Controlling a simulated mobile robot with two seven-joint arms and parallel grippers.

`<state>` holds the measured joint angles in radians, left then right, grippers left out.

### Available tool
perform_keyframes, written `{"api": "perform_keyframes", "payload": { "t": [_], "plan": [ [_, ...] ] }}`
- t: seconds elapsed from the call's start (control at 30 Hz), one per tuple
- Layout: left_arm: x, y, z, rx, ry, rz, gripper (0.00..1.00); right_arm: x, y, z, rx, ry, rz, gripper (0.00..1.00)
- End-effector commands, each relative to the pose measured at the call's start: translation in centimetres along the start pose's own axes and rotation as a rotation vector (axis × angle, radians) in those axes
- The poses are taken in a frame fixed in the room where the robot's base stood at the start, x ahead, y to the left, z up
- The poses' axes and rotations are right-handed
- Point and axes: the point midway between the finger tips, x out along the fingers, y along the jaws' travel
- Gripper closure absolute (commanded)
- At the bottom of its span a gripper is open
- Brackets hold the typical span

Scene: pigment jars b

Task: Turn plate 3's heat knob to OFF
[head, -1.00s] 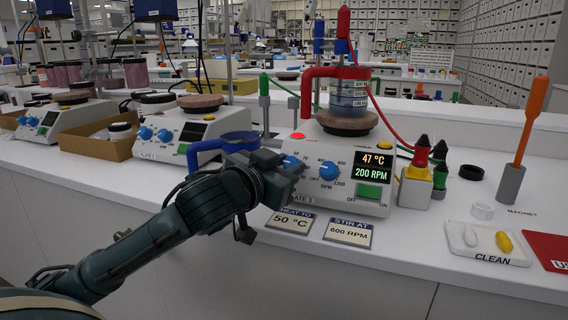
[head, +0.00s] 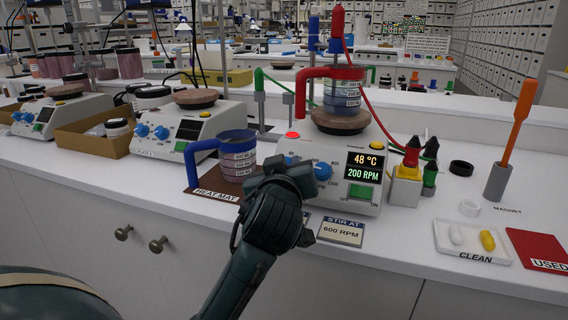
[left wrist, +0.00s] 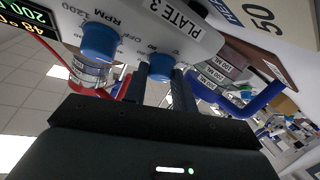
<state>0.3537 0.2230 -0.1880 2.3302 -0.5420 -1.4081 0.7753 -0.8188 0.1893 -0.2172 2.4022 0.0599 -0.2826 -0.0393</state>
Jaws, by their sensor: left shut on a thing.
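Plate 3 (head: 345,205) is a white hot plate whose display reads 48 °C and 200 RPM, with a red light lit. Its blue heat knob (left wrist: 162,68) sits between my left gripper's two dark fingers in the left wrist view, and the gripper (left wrist: 162,82) is shut on it. In the head view my left gripper (head: 290,176) is at the plate's front left and hides most of the heat knob. The knob's pointer setting cannot be read. The blue stir knob (head: 322,170) is just to the right; it also shows in the left wrist view (left wrist: 100,40). My right gripper is not in view.
A red-handled beaker (head: 342,92) stands on plate 3's top. A blue-handled beaker (head: 238,152) stands on the heat mat (head: 217,195), close left of my gripper. The STIR AT card (head: 341,230) lies in front. A tray (head: 472,256) is at right.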

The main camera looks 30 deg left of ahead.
Motion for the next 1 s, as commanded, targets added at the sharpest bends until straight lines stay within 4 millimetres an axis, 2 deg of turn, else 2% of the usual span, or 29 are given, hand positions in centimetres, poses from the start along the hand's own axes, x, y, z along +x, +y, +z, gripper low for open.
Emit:
{"api": "perform_keyframes", "payload": {
  "t": [0.53, 0.57, 0.6, 0.8, 1.0],
  "plan": [
    [0.04, -0.03, 0.07, -0.02, -0.001, -0.018, 0.96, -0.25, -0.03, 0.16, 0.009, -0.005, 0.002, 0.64],
    [0.04, -0.03, 0.06, -0.02, -0.001, -0.018, 0.72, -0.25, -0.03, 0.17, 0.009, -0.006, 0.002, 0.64],
    [0.04, -0.03, 0.06, -0.02, -0.001, -0.018, 0.68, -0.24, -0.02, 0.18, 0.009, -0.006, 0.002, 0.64],
    [0.03, -0.01, 0.04, -0.019, 0.0, -0.017, 0.52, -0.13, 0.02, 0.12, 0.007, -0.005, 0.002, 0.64],
    [0.03, 0.0, 0.02, -0.019, 0.0, -0.016, 0.51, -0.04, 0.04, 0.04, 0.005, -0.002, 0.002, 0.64]
  ]
}}
